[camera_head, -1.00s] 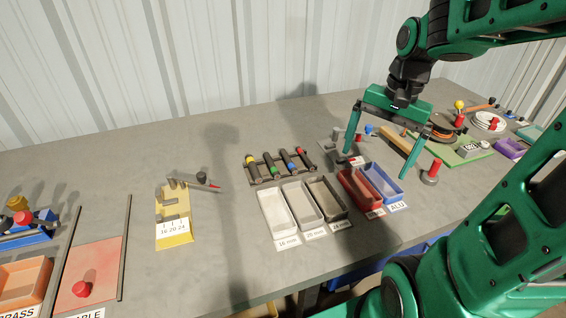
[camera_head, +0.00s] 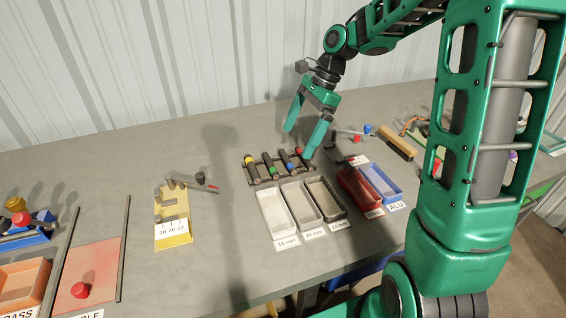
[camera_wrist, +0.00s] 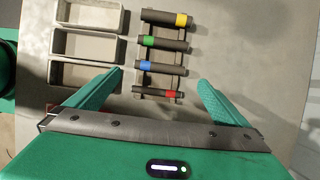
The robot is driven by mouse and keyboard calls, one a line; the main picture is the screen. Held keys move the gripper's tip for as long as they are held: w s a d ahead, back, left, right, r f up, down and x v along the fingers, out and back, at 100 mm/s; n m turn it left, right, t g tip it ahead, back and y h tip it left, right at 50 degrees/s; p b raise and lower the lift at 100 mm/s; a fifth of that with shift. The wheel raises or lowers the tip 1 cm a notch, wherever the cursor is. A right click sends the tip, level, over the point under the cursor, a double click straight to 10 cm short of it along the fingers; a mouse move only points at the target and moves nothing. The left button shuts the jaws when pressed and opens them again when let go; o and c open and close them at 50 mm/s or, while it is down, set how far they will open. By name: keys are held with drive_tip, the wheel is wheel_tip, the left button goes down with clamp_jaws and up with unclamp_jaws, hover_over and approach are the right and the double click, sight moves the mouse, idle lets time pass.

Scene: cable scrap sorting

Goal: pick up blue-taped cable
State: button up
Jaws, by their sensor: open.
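The blue-taped cable (camera_wrist: 160,68) is a short dark piece with a blue band. It lies in a rack (camera_wrist: 182,88) beside yellow-, green- and red-taped cables. In the head view the blue-taped cable (camera_head: 284,163) is second from the right, between the green- and red-taped ones. My gripper (camera_head: 299,142) is open and empty, above the rack at its right end. In the wrist view my gripper's fingertips (camera_wrist: 160,78) stand on either side of the rack, with the red-taped cable (camera_wrist: 157,93) nearest the palm.
Three open trays with mm labels (camera_head: 301,205) stand in front of the rack. A red bin (camera_head: 358,190) and a blue ALU bin (camera_head: 380,181) stand to their right. A yellow gauge (camera_head: 172,215) lies at the left, with bare bench between it and the rack.

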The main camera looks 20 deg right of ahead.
sight(287, 158)
drive_tip(key=shift+x, duration=3.45)
drive_tip(key=shift+r, duration=0.1)
drive_tip(key=c, duration=0.9)
